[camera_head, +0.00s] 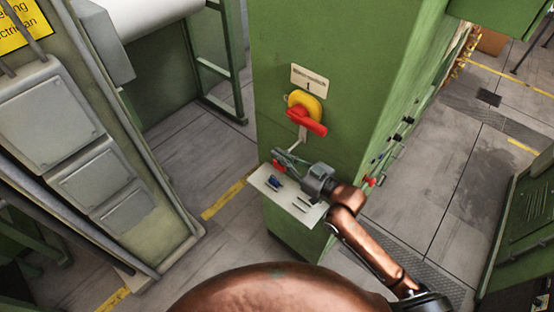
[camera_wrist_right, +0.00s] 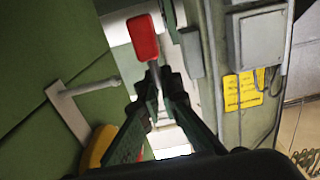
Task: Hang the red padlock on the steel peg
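The red padlock (camera_head: 278,166) hangs at the fingertips of my right gripper (camera_head: 284,158), in front of the green cabinet. In the right wrist view the padlock's red body (camera_wrist_right: 143,38) points away from my right gripper (camera_wrist_right: 152,88), whose fingers close on its shackle. The steel peg (camera_wrist_right: 92,87) sticks out from a pale plate (camera_wrist_right: 70,112) on the cabinet face, left of the padlock and apart from it. In the head view the plate (camera_head: 303,132) shows below the red switch handle; the peg is hard to make out. My left gripper is not in view.
A yellow and red rotary switch (camera_head: 305,112) sits just above the peg's plate. A white shelf (camera_head: 297,207) with small items, one blue (camera_head: 274,183), lies below my right gripper. A grey panelled cabinet (camera_head: 85,150) stands at left. The floor between the cabinets is clear.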

